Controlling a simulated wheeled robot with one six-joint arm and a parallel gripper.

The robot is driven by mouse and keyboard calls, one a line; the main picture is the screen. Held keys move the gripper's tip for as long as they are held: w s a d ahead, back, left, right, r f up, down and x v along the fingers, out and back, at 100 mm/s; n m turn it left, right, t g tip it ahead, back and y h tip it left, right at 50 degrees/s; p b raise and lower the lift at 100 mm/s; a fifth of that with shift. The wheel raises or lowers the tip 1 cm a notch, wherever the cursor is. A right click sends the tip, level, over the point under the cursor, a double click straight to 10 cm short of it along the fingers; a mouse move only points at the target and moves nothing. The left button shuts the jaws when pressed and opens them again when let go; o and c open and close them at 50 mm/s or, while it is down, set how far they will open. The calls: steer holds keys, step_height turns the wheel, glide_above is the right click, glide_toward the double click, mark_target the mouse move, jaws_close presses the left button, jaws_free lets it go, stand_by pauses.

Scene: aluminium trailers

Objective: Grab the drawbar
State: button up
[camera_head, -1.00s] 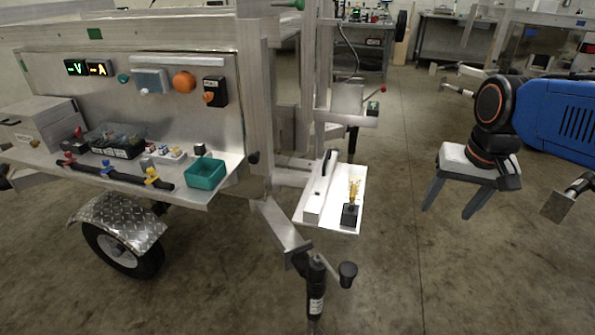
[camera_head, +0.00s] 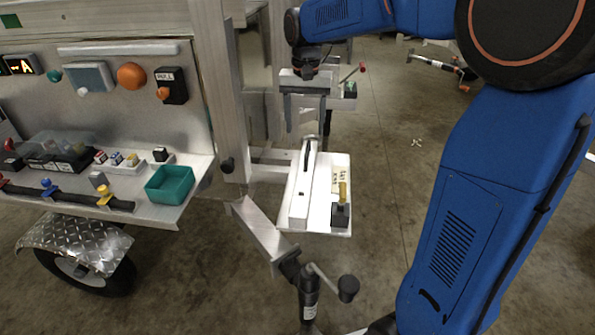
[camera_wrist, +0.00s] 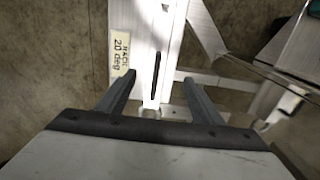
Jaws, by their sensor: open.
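The drawbar (camera_head: 264,230) is a pale aluminium beam slanting from the trailer's front corner down to a black jockey-wheel clamp. It also seems to be the slanted beam at the upper right of the wrist view (camera_wrist: 206,30). My gripper (camera_head: 305,132) is open and points down, seen above the far end of the white tray beside the drawbar. In the wrist view, the spread fingers (camera_wrist: 159,77) frame the white block (camera_wrist: 147,40) with a dark slot or handle. Nothing is between the fingertips that I can see gripped.
The white tray (camera_head: 343,215) holds the block, a small label and a black-based item (camera_head: 340,213). A jockey-wheel crank (camera_head: 347,288) stands in front. The trailer shelf with a teal bin (camera_head: 170,184) is left. Open floor (camera_head: 400,150) lies right.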

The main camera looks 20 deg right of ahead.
mark_target(306, 168)
step_height(306, 168, down, 11)
steer(key=shift+f, duration=0.15)
steer(key=shift+d+f, duration=0.15)
steer(key=shift+f, duration=1.2)
steer(key=shift+d+f, duration=0.15)
steer(key=shift+f, duration=1.15)
jaws_close()
